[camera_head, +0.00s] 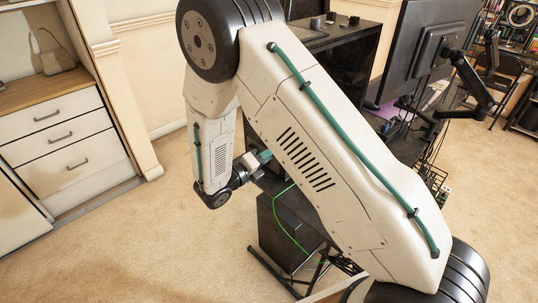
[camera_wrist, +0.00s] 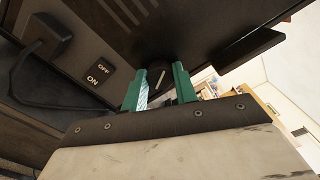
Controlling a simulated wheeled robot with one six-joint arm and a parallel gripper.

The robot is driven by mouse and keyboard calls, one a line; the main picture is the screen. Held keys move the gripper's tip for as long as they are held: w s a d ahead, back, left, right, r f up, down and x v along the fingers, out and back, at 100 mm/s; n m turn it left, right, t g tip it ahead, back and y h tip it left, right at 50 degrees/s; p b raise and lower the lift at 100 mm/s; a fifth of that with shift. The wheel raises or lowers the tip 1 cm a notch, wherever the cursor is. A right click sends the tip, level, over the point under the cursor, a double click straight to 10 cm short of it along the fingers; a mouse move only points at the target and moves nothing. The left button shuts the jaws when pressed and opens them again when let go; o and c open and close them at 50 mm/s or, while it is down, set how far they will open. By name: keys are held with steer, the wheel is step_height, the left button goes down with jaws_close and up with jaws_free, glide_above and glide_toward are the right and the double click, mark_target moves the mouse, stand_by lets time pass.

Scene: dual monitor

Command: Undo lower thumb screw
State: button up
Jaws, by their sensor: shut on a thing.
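The thumb screw (camera_wrist: 161,78) is a dark round knob with a pale line across it, on the rear of a dark computer case (camera_wrist: 135,30) in the wrist view. My gripper (camera_wrist: 159,69) has green fingers, one on each side of the knob, and is shut on it. In the head view my gripper (camera_head: 264,157) shows only as a bit of green at the case, and the screw is hidden. I cannot make out a second thumb screw.
In the wrist view an ON/OFF switch (camera_wrist: 98,75) and a plugged-in black power cable (camera_wrist: 42,35) are left of the fingers. In the head view a black box (camera_head: 280,235) with a green cable (camera_head: 282,228) stands below. Open carpet (camera_head: 120,245) lies to the left.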

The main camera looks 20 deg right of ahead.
stand_by(0.4)
steer(key=o, duration=1)
steer(key=shift+c, duration=0.2)
steer(key=v, duration=0.8)
